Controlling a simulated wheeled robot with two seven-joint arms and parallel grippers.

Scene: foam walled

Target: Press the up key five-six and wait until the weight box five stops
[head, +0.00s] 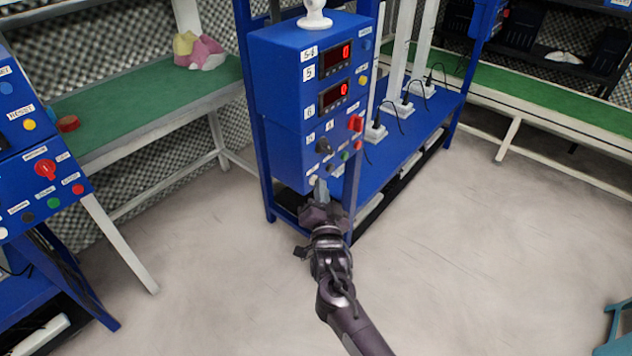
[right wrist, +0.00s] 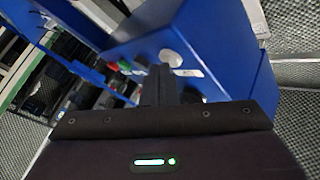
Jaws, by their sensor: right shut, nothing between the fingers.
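The blue control box (head: 283,95) carries the label 5-6 at its top. Its display five (head: 336,60) and display six (head: 333,97) each read a red 0. A pale round key (head: 313,181) sits at the lower left of its panel; I cannot read its label. The pale key also shows in the right wrist view (right wrist: 171,57), just beyond the fingertips. My right gripper (head: 321,187) is shut and empty, its tips at or very near this key; I cannot tell whether they touch. My left gripper is out of view. I cannot pick out weight box five.
A red rotary switch (head: 355,123) and a black knob (head: 323,146) sit above the key row. Another blue control box (head: 40,150) stands at the left. A green-topped bench (head: 140,100) is behind.

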